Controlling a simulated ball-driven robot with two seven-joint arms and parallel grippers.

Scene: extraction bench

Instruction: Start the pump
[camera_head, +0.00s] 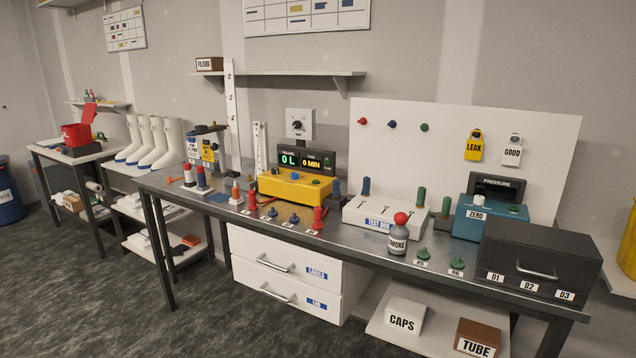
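No pump is labelled as such. A yellow unit (293,188) stands on the middle of the steel bench, with a small green spot on its top right. I cannot tell whether it is the pump. Behind it, a dark display (306,160) reads "0 L" and "0 MIN" in green. On the wall above is a pale plate with a black knob (298,124); its setting is too small to read. Neither of my grippers shows.
Several small coloured fittings line the bench's front edge. To the right are a white test box (375,214), a smoke bottle (397,241), a teal pressure unit (490,218) and a dark drawer box (540,255). White drawers (290,268) sit below. Floor at front left is clear.

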